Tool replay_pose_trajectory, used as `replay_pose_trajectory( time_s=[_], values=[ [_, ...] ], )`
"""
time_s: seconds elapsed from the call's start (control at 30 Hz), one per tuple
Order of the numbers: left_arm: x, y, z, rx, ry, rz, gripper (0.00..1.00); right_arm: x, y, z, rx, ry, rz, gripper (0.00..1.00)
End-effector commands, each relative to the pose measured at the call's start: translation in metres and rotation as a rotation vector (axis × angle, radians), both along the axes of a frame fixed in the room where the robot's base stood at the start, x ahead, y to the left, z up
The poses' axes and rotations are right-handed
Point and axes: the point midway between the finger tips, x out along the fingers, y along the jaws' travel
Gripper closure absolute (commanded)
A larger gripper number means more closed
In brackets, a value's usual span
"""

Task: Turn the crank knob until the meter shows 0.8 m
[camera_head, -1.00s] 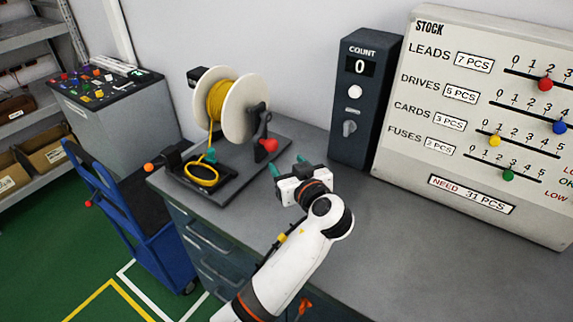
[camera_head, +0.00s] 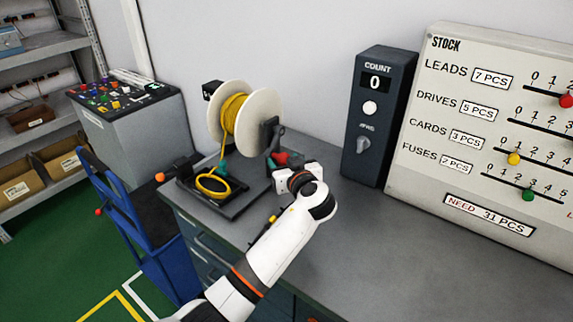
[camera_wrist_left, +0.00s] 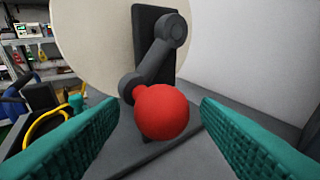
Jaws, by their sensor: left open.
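The red crank knob (camera_wrist_left: 162,112) sits at the end of a dark crank arm (camera_wrist_left: 158,55) on the side of the spool. In the left wrist view it lies between the two teal fingers of my left gripper (camera_wrist_left: 160,125), with a gap on both sides. The gripper is open. In the head view the knob (camera_head: 280,158) is partly hidden by my left gripper (camera_head: 277,165). The white spool (camera_head: 262,118) carries yellow cable (camera_head: 234,118), which runs down to a yellow loop (camera_head: 212,185) on the dark base. I cannot make out a meter reading in metres. My right gripper is not in view.
A dark COUNT box (camera_head: 373,130) showing 0 stands at the right, beside a STOCK board (camera_head: 470,190) with colored sliders. A blue cart (camera_head: 150,240) stands left of the bench. The bench top (camera_head: 400,240) is clear at the front right.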

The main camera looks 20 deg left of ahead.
Motion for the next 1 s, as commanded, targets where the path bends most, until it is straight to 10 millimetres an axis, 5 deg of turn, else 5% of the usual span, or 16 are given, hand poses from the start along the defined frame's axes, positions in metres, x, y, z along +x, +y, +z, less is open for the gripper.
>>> replay_pose_trajectory(
  time_s=[0.3, 1.0],
  values=[
    [0.000, 0.000, 0.000, 0.001, 0.001, 0.000, 0.89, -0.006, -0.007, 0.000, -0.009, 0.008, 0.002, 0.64],
    [-0.016, 0.006, 0.021, 0.002, 0.000, 0.001, 0.89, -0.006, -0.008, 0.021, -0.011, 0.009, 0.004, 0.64]
  ],
)
